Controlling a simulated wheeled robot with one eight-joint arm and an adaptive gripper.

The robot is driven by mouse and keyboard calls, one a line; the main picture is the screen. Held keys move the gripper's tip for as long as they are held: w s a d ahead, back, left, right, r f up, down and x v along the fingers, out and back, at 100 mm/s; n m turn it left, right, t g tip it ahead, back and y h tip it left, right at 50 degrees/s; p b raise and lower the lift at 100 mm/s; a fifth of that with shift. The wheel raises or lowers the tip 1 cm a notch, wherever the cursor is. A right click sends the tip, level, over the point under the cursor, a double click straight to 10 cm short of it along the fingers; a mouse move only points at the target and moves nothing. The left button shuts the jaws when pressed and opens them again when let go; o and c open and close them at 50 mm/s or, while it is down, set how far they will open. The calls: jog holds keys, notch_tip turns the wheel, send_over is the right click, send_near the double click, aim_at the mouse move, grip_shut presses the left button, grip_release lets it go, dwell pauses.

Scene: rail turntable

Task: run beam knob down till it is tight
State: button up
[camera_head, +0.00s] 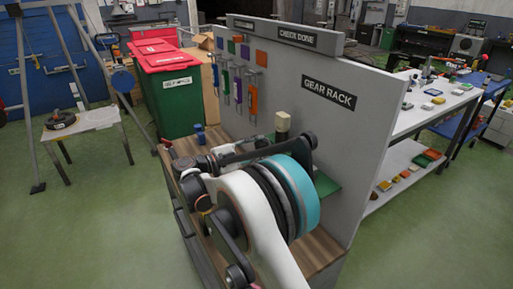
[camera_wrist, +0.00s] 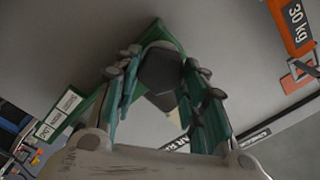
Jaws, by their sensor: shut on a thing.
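The beam knob (camera_wrist: 160,70), dark grey and rounded, shows in the wrist view between the fingers of my gripper (camera_wrist: 163,76). The teal fingers with grey joints are closed around it from both sides. A green plate (camera_wrist: 157,32) is behind the knob. In the head view, my white arm with its teal ring covers the place, so the knob and my fingertips are hidden there. A green plate (camera_head: 326,187) shows just to the right of the arm. I cannot tell how tight the knob sits.
A grey upright panel marked GEAR RACK (camera_head: 329,94) stands behind the wooden bench (camera_head: 322,250), with coloured tags (camera_head: 238,75) hanging on it. A cream block (camera_head: 283,122) rises close behind my arm. Green and red bins (camera_head: 175,100) stand left; green floor (camera_head: 85,220) is open there.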

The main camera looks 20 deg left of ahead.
jog(key=m, duration=0.7)
jog(key=shift+f, duration=0.2)
jog(key=m, duration=0.7)
jog(key=shift+f, duration=0.2)
jog(key=shift+m, duration=0.3)
jog(key=o, duration=1.1)
jog(key=v, duration=1.2)
